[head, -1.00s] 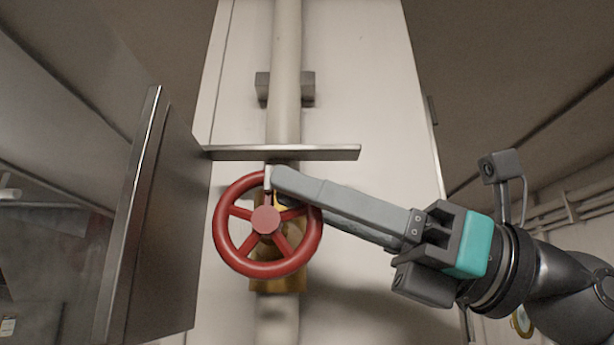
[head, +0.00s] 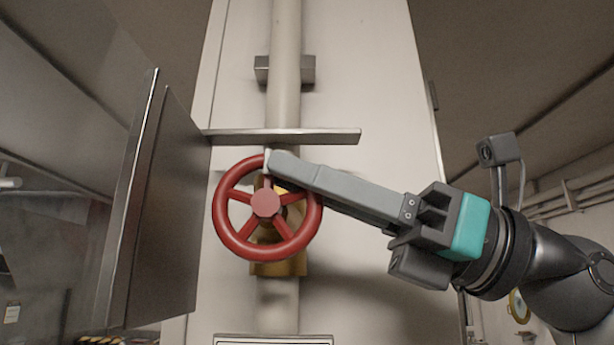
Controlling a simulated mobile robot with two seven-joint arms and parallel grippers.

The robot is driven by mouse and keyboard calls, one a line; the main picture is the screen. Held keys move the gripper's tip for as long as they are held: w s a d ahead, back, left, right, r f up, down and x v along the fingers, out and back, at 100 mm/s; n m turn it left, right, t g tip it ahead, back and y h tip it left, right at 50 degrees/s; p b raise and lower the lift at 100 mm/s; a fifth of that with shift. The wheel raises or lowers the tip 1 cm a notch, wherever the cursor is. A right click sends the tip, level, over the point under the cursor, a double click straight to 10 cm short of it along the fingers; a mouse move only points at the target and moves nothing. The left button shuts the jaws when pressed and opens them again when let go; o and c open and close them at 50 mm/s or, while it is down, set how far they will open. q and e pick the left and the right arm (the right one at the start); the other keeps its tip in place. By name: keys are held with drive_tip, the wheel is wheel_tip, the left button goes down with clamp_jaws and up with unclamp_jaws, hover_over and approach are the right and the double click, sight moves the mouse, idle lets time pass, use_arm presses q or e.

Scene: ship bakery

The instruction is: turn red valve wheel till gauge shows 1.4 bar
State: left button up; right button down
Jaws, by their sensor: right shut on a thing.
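The red valve wheel (head: 241,251) faces me in the middle of the head view, mounted on a brass valve body (head: 279,268) on a vertical pipe. My right gripper (head: 273,163) reaches in from the right and is shut on the wheel's rim at its top. Its fingers cover the upper right part of the rim. A round brass-rimmed disc (head: 519,307), perhaps a gauge, shows small at the lower right, partly behind my right arm; no reading can be made out. My left gripper is not in view.
A metal shelf edge (head: 285,137) juts out just above the wheel and my fingertips. A tall dark metal panel (head: 158,210) stands close on the left. A pipe bracket (head: 307,70) sits higher up. A white plate edge (head: 272,340) shows at the bottom.

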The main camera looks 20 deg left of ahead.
sight(262, 155)
drive_tip(key=h+p, duration=0.1)
drive_tip(key=r+h+p, duration=0.1)
drive_tip(key=shift+a+t+p, duration=0.2)
drive_tip(key=shift+t+p, duration=0.1)
drive_tip(key=shift+p, duration=0.1)
drive_tip(key=shift+s+a+r+t+h+p, duration=0.15)
drive_tip(key=shift+h+p, duration=0.1)
drive_tip(key=shift+h, duration=0.3)
drive_tip(key=shift+w+a+r+t+h+p, duration=0.1)
drive_tip(key=shift+t+h+p, duration=0.1)
drive_tip(key=shift+h, duration=0.35)
drive_tip(key=shift+s+a+h, duration=0.15)
drive_tip(key=shift+a+h, duration=0.05)
drive_tip(key=shift+h, duration=0.6)
drive_tip(key=h, duration=0.1)
drive_tip(key=a+t+h, duration=0.1)
drive_tip(key=h, duration=0.2)
drive_tip(key=shift+s+a+r+t, duration=0.2)
drive_tip(key=shift+s+t, duration=0.05)
drive_tip(key=shift+s+a+f+t+h, duration=0.1)
drive_tip(key=shift+a+t+h, duration=0.2)
drive_tip(key=shift+h, duration=0.8)
drive_tip(key=shift+s+a+f+t+h, duration=0.1)
drive_tip(key=shift+a+t+h, duration=0.2)
drive_tip(key=shift+h, duration=0.8)
drive_tip(key=c, duration=1.1)
unclamp_jaws()
